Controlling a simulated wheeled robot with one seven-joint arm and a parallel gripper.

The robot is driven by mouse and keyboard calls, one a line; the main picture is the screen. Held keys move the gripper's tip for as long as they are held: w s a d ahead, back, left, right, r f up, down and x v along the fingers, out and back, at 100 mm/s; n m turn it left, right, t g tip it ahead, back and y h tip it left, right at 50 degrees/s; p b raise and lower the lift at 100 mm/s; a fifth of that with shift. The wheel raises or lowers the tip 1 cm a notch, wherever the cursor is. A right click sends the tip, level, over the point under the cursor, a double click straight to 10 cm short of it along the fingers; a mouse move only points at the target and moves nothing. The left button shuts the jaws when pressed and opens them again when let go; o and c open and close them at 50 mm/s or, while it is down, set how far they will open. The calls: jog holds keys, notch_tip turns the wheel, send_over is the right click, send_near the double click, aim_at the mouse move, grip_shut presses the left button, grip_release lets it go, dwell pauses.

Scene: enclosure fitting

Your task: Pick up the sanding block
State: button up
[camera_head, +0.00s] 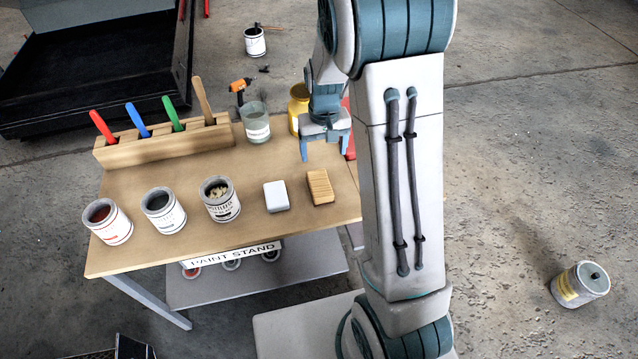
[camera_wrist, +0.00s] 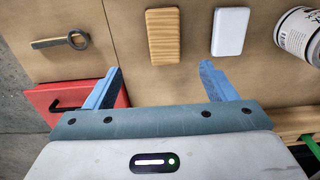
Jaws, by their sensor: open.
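Two small blocks lie side by side on the paint stand's tan top (camera_head: 240,225). One is tan with wood-like stripes (camera_head: 320,187); the other is plain white (camera_head: 276,196). The pictures do not settle which is the sanding block; the striped one looks more like it. In the wrist view the striped block (camera_wrist: 162,37) lies ahead of the space between my fingers, and the white block (camera_wrist: 230,31) is to its right. My gripper (camera_head: 325,152) is open and empty, behind the blocks in the head view. Its blue fingers (camera_wrist: 161,72) touch neither block.
Three open cans, one (camera_head: 220,200) close to the white block, stand along the front edge. A wooden rack (camera_head: 165,145) with coloured handles, a grey-green jar (camera_head: 255,122) and a yellow jar (camera_head: 298,105) stand behind. A red box (camera_wrist: 85,100) and ring-ended tool (camera_wrist: 62,41) lie left in the wrist view.

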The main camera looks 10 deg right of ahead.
send_over(320, 183)
jog(key=f, duration=0.9)
jog(key=shift+d, duration=0.4)
jog(key=f, duration=0.2)
jog(key=f+p, duration=0.1)
jog(key=f, duration=0.1)
jog(key=shift+a+f, duration=0.1)
jog(key=shift+a, duration=0.3)
jog(key=shift+f, duration=0.6)
jog(key=c, duration=1.1)
jog(key=shift+o, duration=0.2)
jog(key=shift+r, duration=0.15)
